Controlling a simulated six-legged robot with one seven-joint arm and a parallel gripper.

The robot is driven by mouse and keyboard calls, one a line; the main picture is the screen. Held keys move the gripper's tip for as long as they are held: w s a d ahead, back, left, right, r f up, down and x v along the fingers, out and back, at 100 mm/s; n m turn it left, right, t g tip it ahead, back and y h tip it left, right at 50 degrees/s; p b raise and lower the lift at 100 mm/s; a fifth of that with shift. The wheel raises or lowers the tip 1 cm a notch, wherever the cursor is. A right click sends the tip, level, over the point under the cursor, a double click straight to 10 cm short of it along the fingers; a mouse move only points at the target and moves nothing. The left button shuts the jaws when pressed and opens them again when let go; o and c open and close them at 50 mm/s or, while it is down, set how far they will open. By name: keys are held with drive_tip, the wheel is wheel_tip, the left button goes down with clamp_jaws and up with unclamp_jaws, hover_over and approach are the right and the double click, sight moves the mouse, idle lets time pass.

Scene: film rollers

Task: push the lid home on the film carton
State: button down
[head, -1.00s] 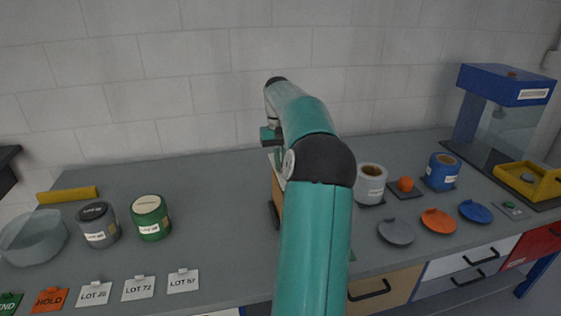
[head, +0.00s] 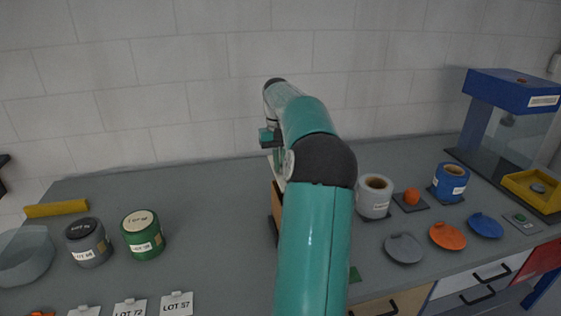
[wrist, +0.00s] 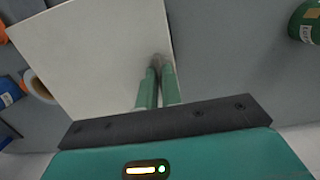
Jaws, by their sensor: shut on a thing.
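The film carton (head: 276,200) stands on the bench, a brown side showing at the left of my arm; the rest is hidden behind the arm. A pale lid panel (head: 278,168) shows above it, under my wrist. In the wrist view the lid (wrist: 95,60) is a large off-white flat panel. My gripper (wrist: 158,70) has its two green fingers close together at the panel's right edge, shut on it. A small grey shape shows at the fingertips. In the head view the fingertips are hidden. I cannot tell how the lid meets the carton.
At left are a yellow bar (head: 56,208), a grey jar (head: 88,242), a green jar (head: 143,235) and a clear bowl (head: 24,256). The back bench is clear.

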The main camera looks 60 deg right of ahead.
drive_tip(key=shift+d+f, duration=0.3)
drive_tip(key=shift+f, duration=0.65)
drive_tip(key=shift+a+f, duration=0.2)
drive_tip(key=shift+f, duration=0.1)
drive_tip(key=shift+s+d+f, duration=0.1)
drive_tip(key=shift+d+f, duration=0.05)
drive_tip(key=shift+f, duration=2.75)
drive_tip(key=shift+f, duration=0.8)
